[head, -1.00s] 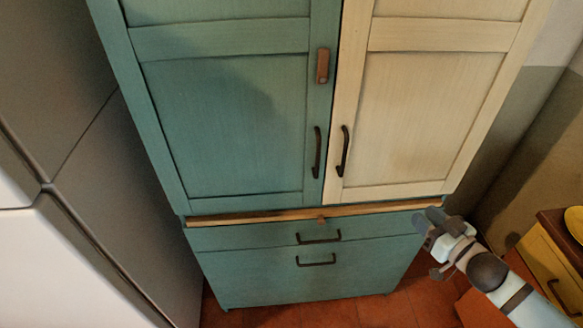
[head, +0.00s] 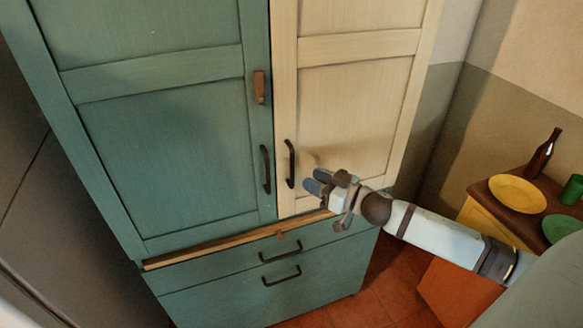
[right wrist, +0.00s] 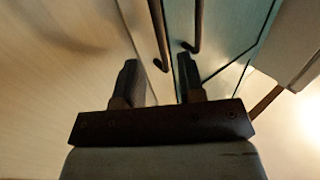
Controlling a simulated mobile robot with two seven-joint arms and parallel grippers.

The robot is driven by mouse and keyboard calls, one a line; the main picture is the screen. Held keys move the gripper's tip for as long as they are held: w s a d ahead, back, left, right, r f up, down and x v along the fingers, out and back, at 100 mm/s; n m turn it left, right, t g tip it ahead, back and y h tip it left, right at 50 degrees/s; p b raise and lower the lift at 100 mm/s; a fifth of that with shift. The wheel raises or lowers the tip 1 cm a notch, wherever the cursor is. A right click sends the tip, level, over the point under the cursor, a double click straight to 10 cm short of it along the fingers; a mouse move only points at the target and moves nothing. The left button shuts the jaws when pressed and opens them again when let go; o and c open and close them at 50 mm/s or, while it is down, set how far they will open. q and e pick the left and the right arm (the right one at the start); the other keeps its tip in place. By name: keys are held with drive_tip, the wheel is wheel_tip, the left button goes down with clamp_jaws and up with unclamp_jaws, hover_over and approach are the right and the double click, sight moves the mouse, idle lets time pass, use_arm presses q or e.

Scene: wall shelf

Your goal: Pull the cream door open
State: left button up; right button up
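The cream door (head: 345,115) is shut, on the right of the cabinet's upper part. Its dark bar handle (head: 291,164) stands upright near the door's left edge, low down. My right gripper (head: 315,182) is open and empty, just right of the handle's lower end and apart from it. In the right wrist view, the two fingers (right wrist: 158,82) are spread, with the cream door (right wrist: 70,60) on the left and the dark handle (right wrist: 159,35) beyond the gap between the fingertips. My left gripper is not in view.
The teal door (head: 165,140) with its own handle (head: 266,169) is shut beside the cream one. Teal drawers (head: 270,265) lie below a wooden ledge (head: 230,243). A side table at right holds a yellow plate (head: 517,193), a brown bottle (head: 540,155) and green dishes (head: 560,228).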

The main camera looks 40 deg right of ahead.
sight(292, 185)
drive_tip(key=p+x, duration=0.1)
drive_tip(key=x, duration=0.6)
drive_tip(key=shift+a, duration=0.1)
clamp_jaws()
